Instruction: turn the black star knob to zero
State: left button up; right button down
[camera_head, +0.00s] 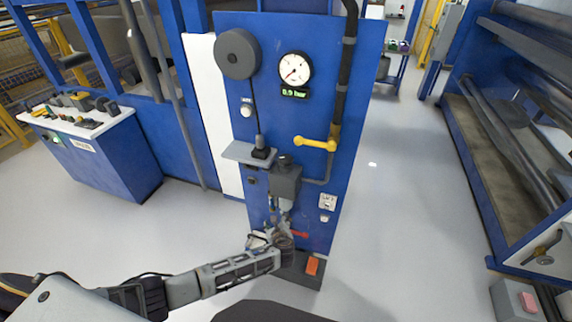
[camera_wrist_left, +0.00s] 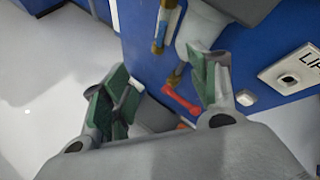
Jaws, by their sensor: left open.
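A small dark knob (camera_head: 284,160), which looks like the black star knob, sits on top of a grey box-shaped unit (camera_head: 286,184) on the blue panel (camera_head: 352,60); its points are too small to make out. A round gauge (camera_head: 295,69) above has its red needle toward the lower left, and the green display (camera_head: 294,92) reads about 0.9 bar. My left gripper (camera_head: 276,236) is low by the panel, below the grey unit and apart from the knob. The left wrist view shows its green-padded fingers (camera_wrist_left: 165,85) spread and empty. The knob is not visible there.
A yellow lever (camera_head: 315,144) sticks out right of the knob. A grey shelf (camera_head: 247,154) with a black fitting juts out at its left. A red handle (camera_head: 299,234) is beside my left gripper. An orange block (camera_head: 312,266) lies below.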

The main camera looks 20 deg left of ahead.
pick_arm(q)
jog(key=w+d+r+m+t+y, duration=0.1)
jog(key=d+r+m+t, duration=0.1)
jog(key=r, duration=0.4)
jog(key=w+d+r+m+t, duration=0.1)
jog(key=w+r+m, duration=0.1)
jog(key=r, duration=0.5)
jog(key=m+t+b, duration=0.1)
jog(key=m+t, duration=0.1)
jog(key=t, duration=0.1)
send_near(287, 165)
jog(key=v, duration=0.2)
jog(key=shift+d+y, duration=0.15)
jog(key=shift+y, duration=0.25)
jog(key=shift+p+x, duration=0.45)
jog(key=shift+x, duration=6.5)
jog(key=shift+f, duration=0.1)
jog(key=c, duration=0.7)
